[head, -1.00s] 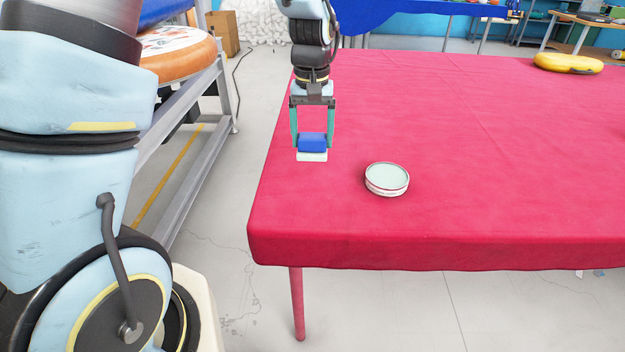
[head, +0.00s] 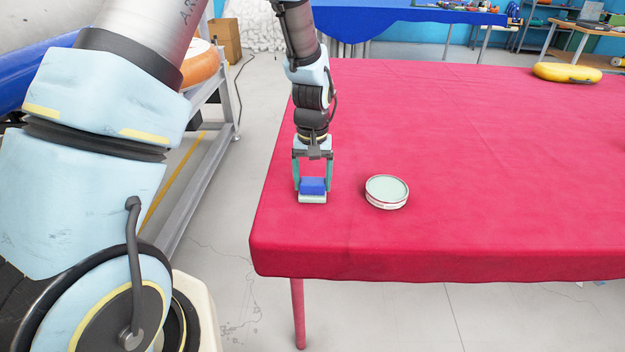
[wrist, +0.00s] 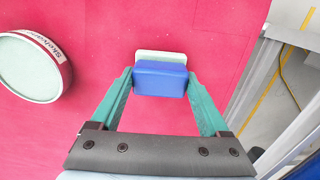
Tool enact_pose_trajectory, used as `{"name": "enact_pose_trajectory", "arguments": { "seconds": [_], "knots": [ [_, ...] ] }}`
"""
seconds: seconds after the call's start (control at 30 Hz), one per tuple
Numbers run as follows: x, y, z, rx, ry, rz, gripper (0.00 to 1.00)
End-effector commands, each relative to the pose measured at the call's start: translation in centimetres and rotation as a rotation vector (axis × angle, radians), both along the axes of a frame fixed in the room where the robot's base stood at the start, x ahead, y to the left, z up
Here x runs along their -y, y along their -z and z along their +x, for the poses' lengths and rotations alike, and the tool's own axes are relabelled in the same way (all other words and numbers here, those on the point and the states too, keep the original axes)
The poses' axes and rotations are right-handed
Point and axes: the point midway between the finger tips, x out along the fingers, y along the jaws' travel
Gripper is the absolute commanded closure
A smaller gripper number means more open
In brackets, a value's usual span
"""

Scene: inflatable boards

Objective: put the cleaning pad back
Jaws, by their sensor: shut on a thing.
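The cleaning pad (head: 313,188) has a blue block on top and a pale, whitish-green layer below. It also shows in the wrist view (wrist: 160,79). My gripper (head: 312,184) points down and is shut on the blue part, with one teal finger on each side. The pad is level, at or very near the red tabletop near its left edge; I cannot tell whether it touches. A round tin (head: 387,191) with a pale top and a white label stands just right of the pad. It shows at the left of the wrist view (wrist: 35,65).
The red-covered table (head: 450,160) is mostly clear. A yellow inflatable (head: 567,73) lies at its far right. A grey metal rack (head: 200,165) stands left of the table, with floor between. A blue-covered table (head: 410,14) is behind.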

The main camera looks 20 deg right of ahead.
Motion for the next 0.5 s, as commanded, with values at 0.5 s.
{"name": "enact_pose_trajectory", "arguments": {
  "seconds": [0.5],
  "knots": [
    [0.01,-0.31,0.02,0.001,0.000,0.000,0.00]
  ]
}}
